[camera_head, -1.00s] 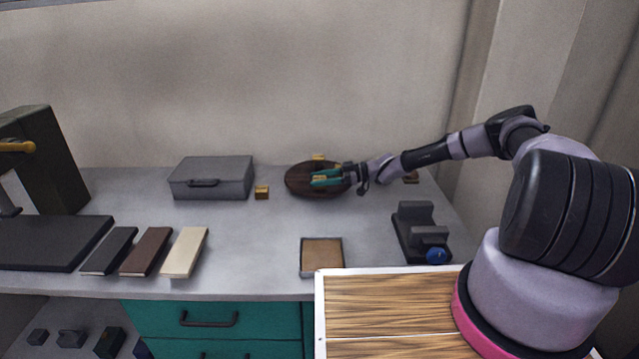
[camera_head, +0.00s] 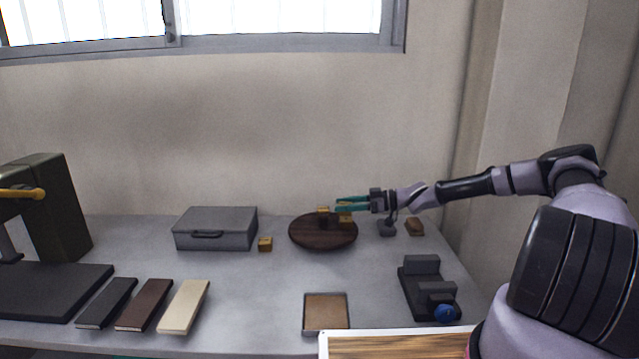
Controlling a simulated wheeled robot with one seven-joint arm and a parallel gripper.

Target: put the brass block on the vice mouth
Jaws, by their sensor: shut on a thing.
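My gripper (camera_head: 350,205), with teal fingers, is shut on a small brass block (camera_head: 344,217). It holds the block above the right part of the round dark wooden board (camera_head: 320,238). A second brass block (camera_head: 323,212) shows at the board's far edge; I cannot tell whether it is on the board or behind it. A third brass block (camera_head: 265,244) sits on the bench left of the board. The dark grey vice (camera_head: 421,265) stands at the right of the bench, its blue knob (camera_head: 445,314) facing front, with a gap between its jaws. My gripper is behind and left of the vice.
A grey case (camera_head: 215,228) stands at the back left. A brown-lined tray (camera_head: 326,312) lies at the front middle. A brown lump (camera_head: 414,226) and a small grey piece (camera_head: 388,228) are at the back right. The bench between board and vice is clear.

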